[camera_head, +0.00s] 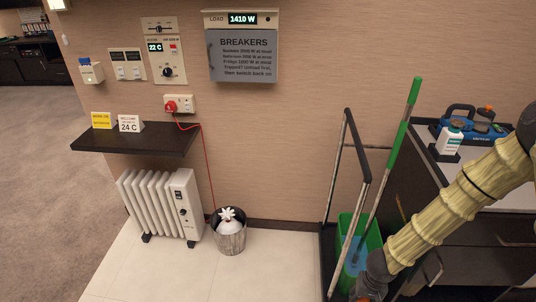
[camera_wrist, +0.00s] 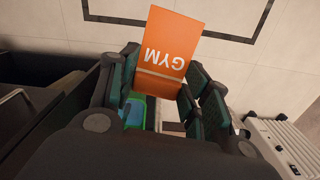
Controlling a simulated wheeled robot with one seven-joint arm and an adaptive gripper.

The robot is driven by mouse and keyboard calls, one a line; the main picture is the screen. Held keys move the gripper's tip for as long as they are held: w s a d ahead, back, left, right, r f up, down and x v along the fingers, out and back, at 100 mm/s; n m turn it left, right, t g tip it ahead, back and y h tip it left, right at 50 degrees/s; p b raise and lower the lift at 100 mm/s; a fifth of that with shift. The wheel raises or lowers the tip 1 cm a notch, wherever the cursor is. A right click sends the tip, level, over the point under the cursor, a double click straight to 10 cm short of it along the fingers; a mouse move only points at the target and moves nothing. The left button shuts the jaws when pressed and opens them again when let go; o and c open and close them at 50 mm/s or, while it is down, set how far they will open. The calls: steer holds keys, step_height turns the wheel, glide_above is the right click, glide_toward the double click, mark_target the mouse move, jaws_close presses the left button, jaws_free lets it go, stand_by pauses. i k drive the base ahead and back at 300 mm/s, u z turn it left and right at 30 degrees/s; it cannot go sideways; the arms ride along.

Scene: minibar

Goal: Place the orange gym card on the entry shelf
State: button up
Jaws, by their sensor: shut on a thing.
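An orange card (camera_wrist: 168,42) marked GYM in white is held between the two fingers of my gripper (camera_wrist: 160,85) in the wrist view. The card sticks out past the fingertips, and its lower part is hidden between them. In the head view my arm reaches down at the right, and the gripper is mostly cut off by the bottom edge. A dark wall shelf (camera_head: 135,139) at the left of the head view carries a yellow card (camera_head: 102,121) and a white sign (camera_head: 130,124) reading WELCOME and 24 C. My gripper is well to the right of this shelf and lower in the picture.
A white radiator (camera_head: 160,205) stands below the shelf, with a bin (camera_head: 229,232) beside it. A cleaning cart (camera_head: 346,200) with a green bucket and green-handled pole is near my arm. A red cord (camera_head: 203,160) hangs from the wall socket. Tiled floor between is clear.

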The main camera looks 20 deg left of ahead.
mark_target(151, 142)
steer(key=z, duration=0.4)
steer(key=k, duration=0.1)
steer(key=u, duration=2)
steer(key=i, duration=0.6)
steer(key=u, duration=0.55)
steer(key=i, duration=0.8)
steer(key=z, duration=0.25)
